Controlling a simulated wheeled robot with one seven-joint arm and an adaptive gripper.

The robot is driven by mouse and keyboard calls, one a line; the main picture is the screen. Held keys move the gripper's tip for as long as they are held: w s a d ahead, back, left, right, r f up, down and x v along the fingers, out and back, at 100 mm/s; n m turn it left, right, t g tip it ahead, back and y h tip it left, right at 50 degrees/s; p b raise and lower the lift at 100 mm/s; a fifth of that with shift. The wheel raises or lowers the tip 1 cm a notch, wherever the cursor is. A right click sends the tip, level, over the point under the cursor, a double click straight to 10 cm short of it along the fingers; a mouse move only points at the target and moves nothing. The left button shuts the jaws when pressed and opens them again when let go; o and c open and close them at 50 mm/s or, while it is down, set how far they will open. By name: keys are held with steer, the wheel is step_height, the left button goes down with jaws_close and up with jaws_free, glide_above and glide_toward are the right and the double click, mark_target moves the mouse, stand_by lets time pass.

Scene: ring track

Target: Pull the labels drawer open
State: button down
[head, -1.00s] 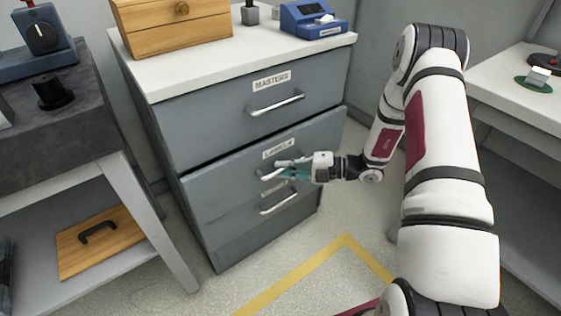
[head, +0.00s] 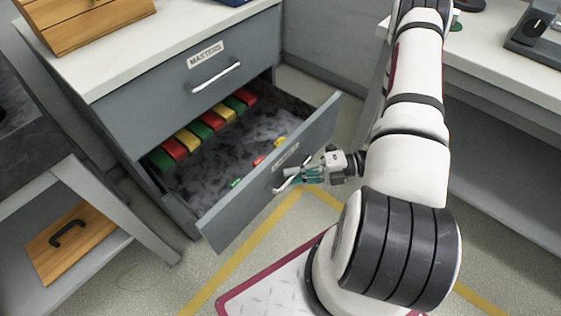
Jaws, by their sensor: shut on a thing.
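The labels drawer (head: 240,205) is pulled well out of the grey cabinet, below the closed masters drawer (head: 160,105). Its front panel stands clear of the cabinet, with a label whose text is too small to read now. My gripper (head: 300,176) is shut on the drawer's metal handle (head: 283,186), at the outer side of the front. Inside the drawer, several red, yellow and green blocks (head: 208,125) lie in a row at the back, and a few small coloured pieces (head: 260,160) lie nearer the front.
A wooden box (head: 85,25) stands on the cabinet's white top. A workbench with a shelf holding a wooden board (head: 75,240) is at the left. A white table (head: 480,70) is at the right. Yellow tape (head: 250,243) marks the floor under the drawer's front.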

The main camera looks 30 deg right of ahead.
steer(key=shift+s+d, duration=0.25)
steer(key=shift+s, duration=0.45)
steer(key=c, duration=1.6)
jaws_free()
steer(key=v, duration=1.2)
